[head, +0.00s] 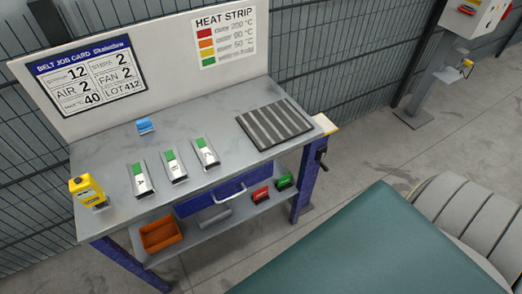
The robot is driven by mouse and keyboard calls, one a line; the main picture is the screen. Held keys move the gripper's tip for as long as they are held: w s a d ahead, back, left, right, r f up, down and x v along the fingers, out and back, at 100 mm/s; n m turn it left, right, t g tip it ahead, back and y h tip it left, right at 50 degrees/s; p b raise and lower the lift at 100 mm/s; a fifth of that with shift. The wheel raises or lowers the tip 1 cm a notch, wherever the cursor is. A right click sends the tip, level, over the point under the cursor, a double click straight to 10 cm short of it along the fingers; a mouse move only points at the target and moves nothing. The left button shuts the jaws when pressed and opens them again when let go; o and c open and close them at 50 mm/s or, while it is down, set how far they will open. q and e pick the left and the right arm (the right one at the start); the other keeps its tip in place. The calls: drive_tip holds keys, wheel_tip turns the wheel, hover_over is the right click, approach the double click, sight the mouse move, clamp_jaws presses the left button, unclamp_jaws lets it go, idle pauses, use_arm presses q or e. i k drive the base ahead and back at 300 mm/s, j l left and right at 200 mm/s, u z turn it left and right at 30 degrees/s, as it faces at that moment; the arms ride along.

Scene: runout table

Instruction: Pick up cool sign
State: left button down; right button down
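No sign with a readable word "cool" shows in the head view. A green piece with a pale marking (284,182) and a red piece with a pale marking (260,195) stand side by side on the lower shelf (225,222) of the workbench, near its right end. A small blue piece (145,125) stands on the tabletop (190,112) towards the back. I cannot tell from the markings which of these is the cool sign. Neither of my grippers is in view.
Several grey holders with green tops (172,167) stand mid-table, a striped dark mat (274,125) at right, a yellow device (87,190) at the front left corner. An orange bin (160,234) sits on the shelf. A green belt surface (365,250) fills the lower right.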

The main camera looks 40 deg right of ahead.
sight(284, 183)
drive_tip(key=l+u, duration=1.15)
